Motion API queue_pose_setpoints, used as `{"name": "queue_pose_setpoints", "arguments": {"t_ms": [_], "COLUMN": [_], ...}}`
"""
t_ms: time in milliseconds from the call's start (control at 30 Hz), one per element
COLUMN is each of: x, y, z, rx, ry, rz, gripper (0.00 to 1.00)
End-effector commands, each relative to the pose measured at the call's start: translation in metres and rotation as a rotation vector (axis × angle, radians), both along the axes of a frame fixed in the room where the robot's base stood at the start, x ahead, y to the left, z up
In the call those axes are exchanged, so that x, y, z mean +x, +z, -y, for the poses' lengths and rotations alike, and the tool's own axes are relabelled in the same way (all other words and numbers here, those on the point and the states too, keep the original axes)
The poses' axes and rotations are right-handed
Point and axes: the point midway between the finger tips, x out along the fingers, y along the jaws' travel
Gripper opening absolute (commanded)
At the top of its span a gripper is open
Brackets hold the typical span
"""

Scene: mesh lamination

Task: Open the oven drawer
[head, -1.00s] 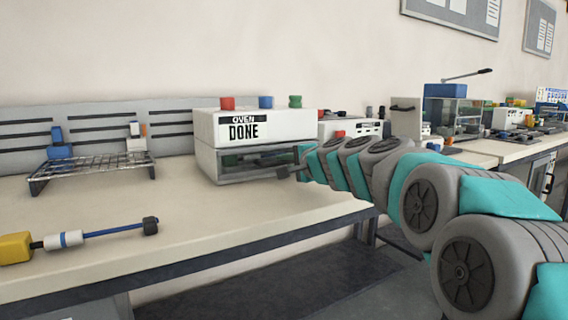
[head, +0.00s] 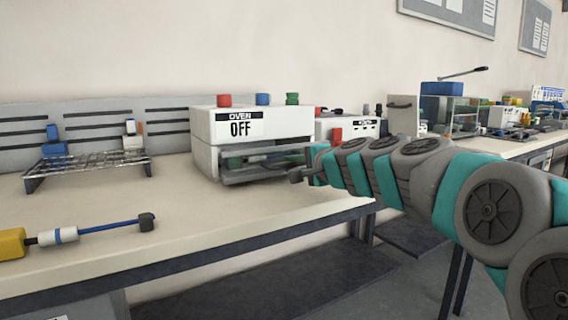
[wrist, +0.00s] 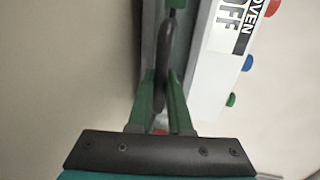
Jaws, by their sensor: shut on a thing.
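The white oven (head: 215,125) stands on the bench and its label reads OFF. Its grey drawer (head: 240,179) is partly out, its front standing forward of the oven body. Something green shows inside, too small to make out. My gripper (head: 297,174) is at the right part of the drawer front. In the wrist view, the green fingers of my gripper (wrist: 160,103) are shut on the dark drawer handle (wrist: 161,70). The oven (wrist: 207,75) shows at the right there, with its label on its side.
A wire rack (head: 90,162) stands at the left of the bench (head: 190,215). A tool with a yellow handle (head: 12,244) lies at the front left. Another white device (head: 345,125) stands right of the oven. The bench in front of the oven is clear.

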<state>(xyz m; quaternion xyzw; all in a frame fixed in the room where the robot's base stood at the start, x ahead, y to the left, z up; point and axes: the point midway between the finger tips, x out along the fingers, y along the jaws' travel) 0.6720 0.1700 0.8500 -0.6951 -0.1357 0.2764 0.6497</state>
Motion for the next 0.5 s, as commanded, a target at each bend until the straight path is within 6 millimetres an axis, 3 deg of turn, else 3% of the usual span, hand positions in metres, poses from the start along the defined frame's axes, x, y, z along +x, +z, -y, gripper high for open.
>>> {"name": "queue_pose_setpoints", "arguments": {"t_ms": [200,500], "x": [-0.042,-0.078], "y": [0.0,0.0], "z": [0.027,0.052], "rx": [0.0,0.0], "ry": [0.001,0.001], "rz": [0.0,-0.001], "gripper": [0.0,0.0]}}
